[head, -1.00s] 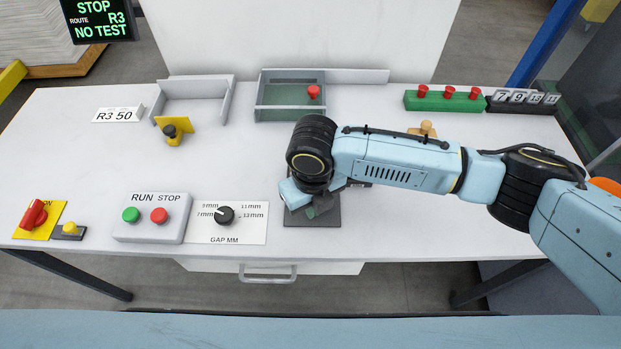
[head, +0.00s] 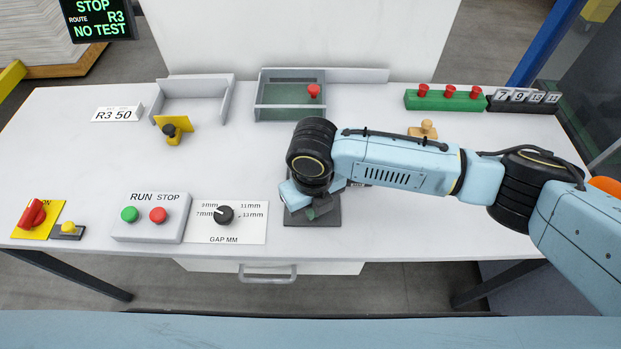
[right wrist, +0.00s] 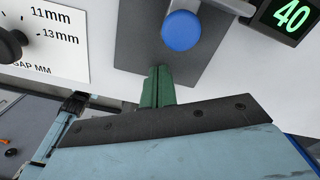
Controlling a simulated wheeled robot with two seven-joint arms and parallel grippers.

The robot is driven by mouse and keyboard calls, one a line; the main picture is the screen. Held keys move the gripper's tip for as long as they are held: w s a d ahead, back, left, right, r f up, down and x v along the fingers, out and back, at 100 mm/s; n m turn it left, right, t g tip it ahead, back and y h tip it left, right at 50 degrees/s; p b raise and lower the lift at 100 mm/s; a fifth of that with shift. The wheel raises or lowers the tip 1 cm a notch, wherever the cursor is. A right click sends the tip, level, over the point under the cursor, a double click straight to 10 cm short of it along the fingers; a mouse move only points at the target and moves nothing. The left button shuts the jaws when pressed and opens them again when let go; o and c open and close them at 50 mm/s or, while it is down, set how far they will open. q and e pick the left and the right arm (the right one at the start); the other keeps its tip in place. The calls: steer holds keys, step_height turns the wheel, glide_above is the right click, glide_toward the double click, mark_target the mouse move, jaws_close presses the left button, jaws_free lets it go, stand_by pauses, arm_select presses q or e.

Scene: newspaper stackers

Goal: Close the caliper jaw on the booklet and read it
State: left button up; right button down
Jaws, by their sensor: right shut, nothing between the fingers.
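The caliper's dark grey base plate (head: 325,217) lies on the table's front middle, mostly under my right arm. In the right wrist view the plate (right wrist: 140,45) carries a round blue knob (right wrist: 181,31). A small display (right wrist: 290,14) beside it shows 40 in green. My right gripper (head: 318,210) is low over the plate, its fingers partly hidden by the wrist. In the right wrist view its green fingertips (right wrist: 158,72) are together and empty, just short of the blue knob. I cannot make out the booklet or the jaw's gap. My left gripper is not in view.
Left of the plate are the GAP MM dial (head: 224,215) and the RUN/STOP box (head: 152,228). Behind stand a grey tray with a red knob (head: 314,91), a green block with red buttons (head: 445,103) and a wooden-handled stamp (head: 426,130). The table's middle left is clear.

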steer(key=shift+f, duration=0.35)
steer(key=shift+r+p, duration=0.4)
steer(key=shift+p, duration=0.05)
stand_by(0.4)
steer(key=shift+w+r+b, duration=0.1)
steer(key=shift+w+b, duration=1.15)
steer(key=shift+w, duration=1.55)
stand_by(1.1)
steer(key=shift+s, duration=0.1)
steer(key=shift+s+p, duration=1.3)
steer(key=shift+s, duration=0.15)
step_height(320, 180, up, 6)
steer(key=p, duration=0.5)
steer(key=shift+p, duration=0.3)
